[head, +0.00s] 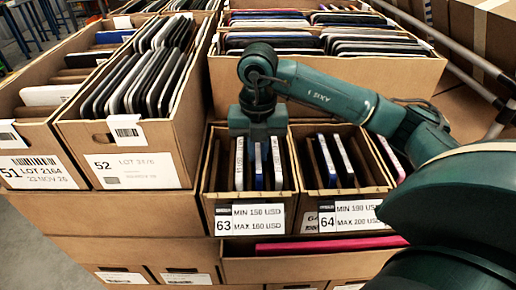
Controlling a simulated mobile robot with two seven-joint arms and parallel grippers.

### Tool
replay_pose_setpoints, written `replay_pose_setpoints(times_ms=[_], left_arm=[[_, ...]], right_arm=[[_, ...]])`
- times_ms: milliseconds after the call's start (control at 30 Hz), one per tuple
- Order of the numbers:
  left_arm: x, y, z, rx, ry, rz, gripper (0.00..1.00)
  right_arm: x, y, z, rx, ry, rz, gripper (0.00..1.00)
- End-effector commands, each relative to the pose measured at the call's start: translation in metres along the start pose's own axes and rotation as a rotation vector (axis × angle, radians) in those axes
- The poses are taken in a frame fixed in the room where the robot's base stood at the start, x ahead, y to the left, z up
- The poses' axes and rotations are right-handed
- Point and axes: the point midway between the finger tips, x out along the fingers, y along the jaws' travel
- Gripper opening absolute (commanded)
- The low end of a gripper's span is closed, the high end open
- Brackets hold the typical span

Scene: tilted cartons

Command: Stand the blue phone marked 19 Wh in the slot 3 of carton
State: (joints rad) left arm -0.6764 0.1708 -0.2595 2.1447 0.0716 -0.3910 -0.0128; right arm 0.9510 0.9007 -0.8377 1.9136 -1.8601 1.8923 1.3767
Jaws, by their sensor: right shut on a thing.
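My right gripper (258,138) comes in from the right and points down into the carton marked 63 (248,216). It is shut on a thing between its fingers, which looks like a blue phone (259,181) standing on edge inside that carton. Pale upright edges with small print show on both sides of it, at the left (239,165) and at the right (277,165). The print is too small to read, so I cannot make out 19 Wh. My left gripper is not in view.
Carton 64 (342,218) stands close to the right with several upright devices. Carton 52 (127,165) and carton 51 (38,170) stand at the left, full of devices. A larger filled carton (330,72) stands behind. A pink device (325,244) lies in a lower carton at the front.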

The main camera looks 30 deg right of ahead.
Motion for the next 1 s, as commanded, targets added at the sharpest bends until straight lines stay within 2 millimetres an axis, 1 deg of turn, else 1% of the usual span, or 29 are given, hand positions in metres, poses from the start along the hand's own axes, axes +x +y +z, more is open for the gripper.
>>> replay_pose_setpoints(times_ms=[500, 800, 833, 1000], left_arm=[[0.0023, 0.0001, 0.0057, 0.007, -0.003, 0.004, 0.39], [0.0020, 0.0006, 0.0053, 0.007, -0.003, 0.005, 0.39], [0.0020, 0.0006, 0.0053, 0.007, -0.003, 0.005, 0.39], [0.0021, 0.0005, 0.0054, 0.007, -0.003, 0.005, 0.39]], right_arm=[[0.0061, 0.0001, 0.0001, 0.000, -0.001, 0.001, 0.00], [0.0054, 0.0001, 0.0001, 0.000, -0.001, 0.001, 0.00], [0.0054, 0.0000, 0.0001, 0.000, -0.001, 0.000, 0.16], [0.0054, 0.0000, 0.0001, 0.000, 0.000, 0.000, 0.30]])
